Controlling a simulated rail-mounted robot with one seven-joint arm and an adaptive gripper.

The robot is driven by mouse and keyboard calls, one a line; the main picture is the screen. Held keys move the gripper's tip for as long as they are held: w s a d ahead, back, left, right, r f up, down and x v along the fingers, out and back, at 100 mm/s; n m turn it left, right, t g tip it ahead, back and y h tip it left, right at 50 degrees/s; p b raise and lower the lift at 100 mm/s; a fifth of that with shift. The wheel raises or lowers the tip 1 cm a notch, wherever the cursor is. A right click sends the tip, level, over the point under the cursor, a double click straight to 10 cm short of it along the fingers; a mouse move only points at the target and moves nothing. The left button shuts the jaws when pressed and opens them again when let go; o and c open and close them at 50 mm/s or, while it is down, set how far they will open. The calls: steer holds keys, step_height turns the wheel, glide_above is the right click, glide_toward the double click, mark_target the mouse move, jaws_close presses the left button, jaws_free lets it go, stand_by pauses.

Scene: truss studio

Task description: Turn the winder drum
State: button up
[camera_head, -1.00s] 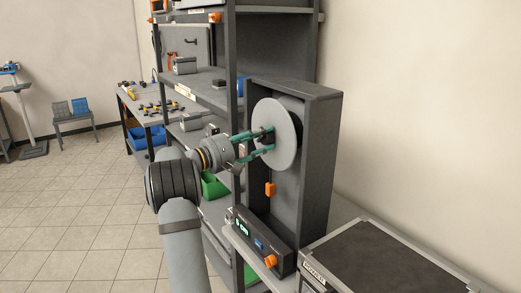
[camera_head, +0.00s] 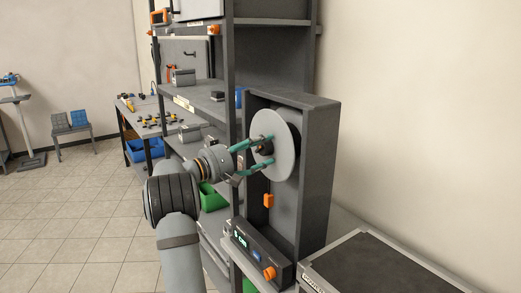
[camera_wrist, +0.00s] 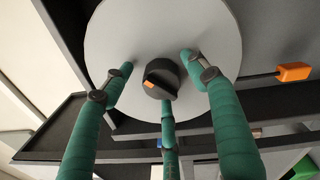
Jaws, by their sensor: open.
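The winder drum shows as a pale grey round disc (camera_head: 288,148), upright in a dark grey housing (camera_head: 319,150). It fills the upper middle of the wrist view (camera_wrist: 222,30). A black hub knob with an orange mark (camera_wrist: 161,78) stands at its centre. My gripper (camera_head: 263,151) has three teal fingers and is open. In the wrist view the fingers (camera_wrist: 160,79) stand spread around the knob, with gaps visible between fingertips and knob. Two tips lie in front of the disc at left and right, one just below the knob. Whether any tip touches the disc cannot be told.
An orange handle (camera_head: 269,201) sits below the disc; it also shows in the wrist view (camera_wrist: 293,71). A control box with display and orange knob (camera_head: 258,250) is lower. Shelving (camera_head: 234,60) stands close left. A dark case (camera_head: 375,265) is at lower right.

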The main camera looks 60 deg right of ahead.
steer(key=shift+a, duration=0.15)
steer(key=v, duration=1.1)
steer(key=shift+a, duration=0.4)
steer(key=shift+d, duration=0.1)
steer(key=x, duration=1.2)
steer(key=shift+w+d+f, duration=0.1)
steer(key=shift+w, duration=0.1)
